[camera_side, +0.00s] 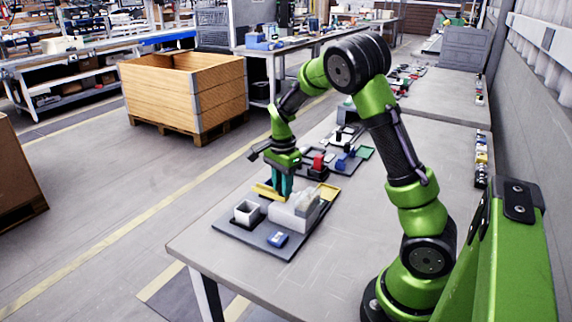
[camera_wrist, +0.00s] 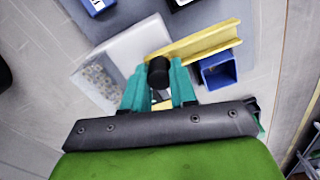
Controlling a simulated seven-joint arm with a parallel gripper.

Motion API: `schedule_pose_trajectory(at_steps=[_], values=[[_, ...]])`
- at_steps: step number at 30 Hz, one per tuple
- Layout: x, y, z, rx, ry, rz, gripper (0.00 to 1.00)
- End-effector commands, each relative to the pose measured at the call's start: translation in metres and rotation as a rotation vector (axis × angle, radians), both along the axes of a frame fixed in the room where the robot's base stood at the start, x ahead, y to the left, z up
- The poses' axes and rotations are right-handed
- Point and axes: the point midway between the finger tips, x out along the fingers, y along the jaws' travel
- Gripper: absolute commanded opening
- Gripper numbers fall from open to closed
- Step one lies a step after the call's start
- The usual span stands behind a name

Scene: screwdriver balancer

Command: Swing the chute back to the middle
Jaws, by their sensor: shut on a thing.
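The yellow chute (camera_wrist: 205,42) runs from beside a white block (camera_wrist: 140,45) toward the upper right of the wrist view. Its end lies beside an open blue bin (camera_wrist: 218,72). In the side view the chute (camera_side: 264,191) shows as a yellow strip pointing left. My gripper (camera_side: 281,194) points down at the chute, next to the white block (camera_side: 297,210). In the wrist view its teal fingers (camera_wrist: 159,80) are shut on a black round knob (camera_wrist: 158,72) at the chute's near end. The fingers hide the knob in the side view.
More parts, including a red one (camera_side: 318,163), stand farther back. The table front (camera_side: 215,250) is clear.

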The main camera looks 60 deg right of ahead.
Motion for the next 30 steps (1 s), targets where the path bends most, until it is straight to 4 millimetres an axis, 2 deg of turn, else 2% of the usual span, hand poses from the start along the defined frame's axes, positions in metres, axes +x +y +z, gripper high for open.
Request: schedule_pose_trajectory(at_steps=[1, 5, 6, 13, 17, 22, 30], values=[[0.0, 0.0, 0.002, 0.003, -0.002, -0.001, 0.31], [0.0, 0.0, 0.001, 0.002, -0.001, 0.0, 0.51], [0.0, 0.0, 0.001, 0.002, -0.001, 0.0, 0.52], [0.0, 0.0, 0.001, 0.001, 0.0, 0.0, 0.52], [0.001, 0.0, 0.008, -0.001, -0.003, 0.002, 0.52], [0.001, 0.0, 0.037, -0.001, -0.006, 0.002, 0.52], [0.001, 0.0, 0.105, -0.001, -0.007, 0.002, 0.52]])
